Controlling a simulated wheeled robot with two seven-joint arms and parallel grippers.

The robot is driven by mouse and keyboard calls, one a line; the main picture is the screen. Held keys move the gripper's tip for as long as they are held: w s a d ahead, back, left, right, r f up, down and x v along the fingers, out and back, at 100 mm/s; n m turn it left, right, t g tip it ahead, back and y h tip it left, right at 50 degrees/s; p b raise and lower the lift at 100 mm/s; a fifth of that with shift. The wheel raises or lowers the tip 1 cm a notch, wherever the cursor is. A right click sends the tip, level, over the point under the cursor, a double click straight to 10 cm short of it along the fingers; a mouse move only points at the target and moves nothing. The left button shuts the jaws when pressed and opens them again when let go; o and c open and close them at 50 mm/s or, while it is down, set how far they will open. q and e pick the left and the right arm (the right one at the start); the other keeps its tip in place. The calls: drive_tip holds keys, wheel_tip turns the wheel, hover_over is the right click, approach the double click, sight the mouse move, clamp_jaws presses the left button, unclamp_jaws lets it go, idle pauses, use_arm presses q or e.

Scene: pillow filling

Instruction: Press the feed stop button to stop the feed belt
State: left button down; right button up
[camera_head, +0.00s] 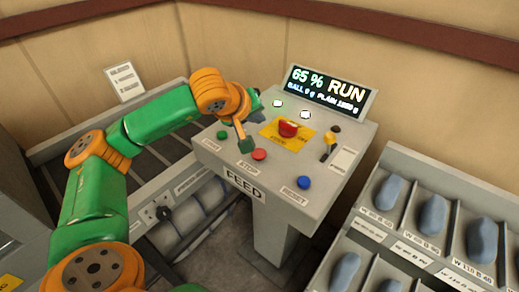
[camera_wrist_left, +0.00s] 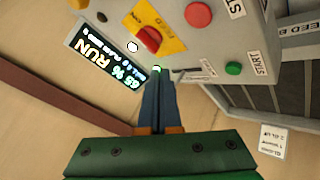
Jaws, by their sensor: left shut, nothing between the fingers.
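The feed control panel (camera_head: 222,158) stands in the middle of the head view. Its red stop button (camera_head: 260,154) sits at the front edge beside a STOP label; it also shows at the top of the left wrist view (camera_wrist_left: 198,15). The green start button (camera_head: 223,135) lies left of it. My left gripper (camera_head: 258,117) is shut and empty above the back-left part of the panel, beyond the stop button and apart from it. Its closed fingers (camera_wrist_left: 158,90) show in the left wrist view. The display (camera_head: 328,92) reads 65 % RUN. My right gripper is out of view.
A blue reset button (camera_head: 304,182) and a yellow lever (camera_head: 329,146) are on the panel. A rack (camera_head: 395,160) with several grey-blue pieces stands right. Walls enclose the back.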

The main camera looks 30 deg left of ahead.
sight(258, 156)
use_arm(q)
drive_tip(key=f+b, duration=0.3)
drive_tip(key=f, duration=0.1)
drive_tip(key=f+b, duration=0.4)
drive_tip(key=f, duration=0.1)
drive_tip(key=shift+w+a+f+b, duration=0.15)
drive_tip(key=shift+w+a+b, duration=0.05)
drive_tip(key=shift+b, duration=0.1)
idle(1.6)
drive_tip(key=shift+f+b, duration=0.35)
drive_tip(key=shift+b, duration=0.05)
drive_tip(key=shift+f+b, duration=0.5)
drive_tip(key=shift+b, duration=0.05)
idle(0.6)
idle(0.3)
drive_tip(key=shift+r+p, duration=0.75)
drive_tip(key=shift+r, duration=0.2)
